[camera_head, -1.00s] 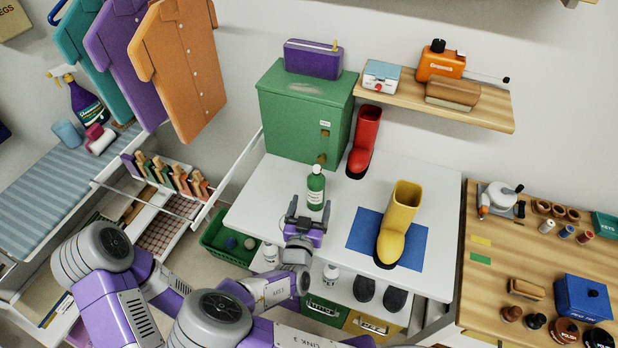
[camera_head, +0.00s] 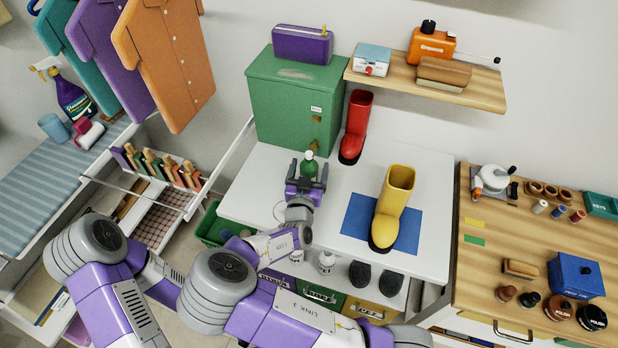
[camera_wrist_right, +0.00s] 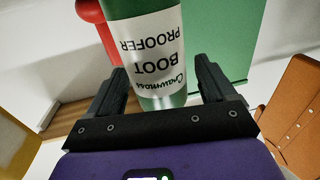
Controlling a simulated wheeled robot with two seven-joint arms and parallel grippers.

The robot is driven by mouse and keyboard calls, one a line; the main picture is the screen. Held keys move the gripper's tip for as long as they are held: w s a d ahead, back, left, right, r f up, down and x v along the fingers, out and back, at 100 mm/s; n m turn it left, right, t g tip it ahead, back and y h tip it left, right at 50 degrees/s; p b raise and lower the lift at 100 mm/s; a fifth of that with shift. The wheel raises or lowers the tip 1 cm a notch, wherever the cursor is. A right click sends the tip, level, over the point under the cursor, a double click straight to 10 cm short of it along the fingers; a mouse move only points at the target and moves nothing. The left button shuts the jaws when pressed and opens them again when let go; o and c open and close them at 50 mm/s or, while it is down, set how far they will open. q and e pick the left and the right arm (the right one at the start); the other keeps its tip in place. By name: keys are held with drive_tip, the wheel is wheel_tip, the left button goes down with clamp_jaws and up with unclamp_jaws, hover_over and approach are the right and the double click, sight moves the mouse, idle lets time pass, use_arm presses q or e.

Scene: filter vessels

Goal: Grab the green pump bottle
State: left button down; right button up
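The green pump bottle (camera_head: 309,164) stands upright on the white tabletop in front of the green cabinet, its lower part hidden by my right gripper (camera_head: 307,174). In the right wrist view the bottle (camera_wrist_right: 160,98) shows its white "Boot Proofer" label, upside down. The fingers of the right gripper (camera_wrist_right: 162,80) are open, one on each side of the bottle, with small gaps visible. My left arm shows at the left of the head view, but its gripper is not visible.
A red boot (camera_head: 356,125) stands just right of the bottle. A yellow boot (camera_head: 391,208) stands on a blue mat (camera_head: 356,214) farther right. The green cabinet (camera_head: 285,105) is close behind. A wooden shelf (camera_head: 480,92) hangs at the upper right.

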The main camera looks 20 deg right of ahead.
drive_tip(key=c, duration=1.2)
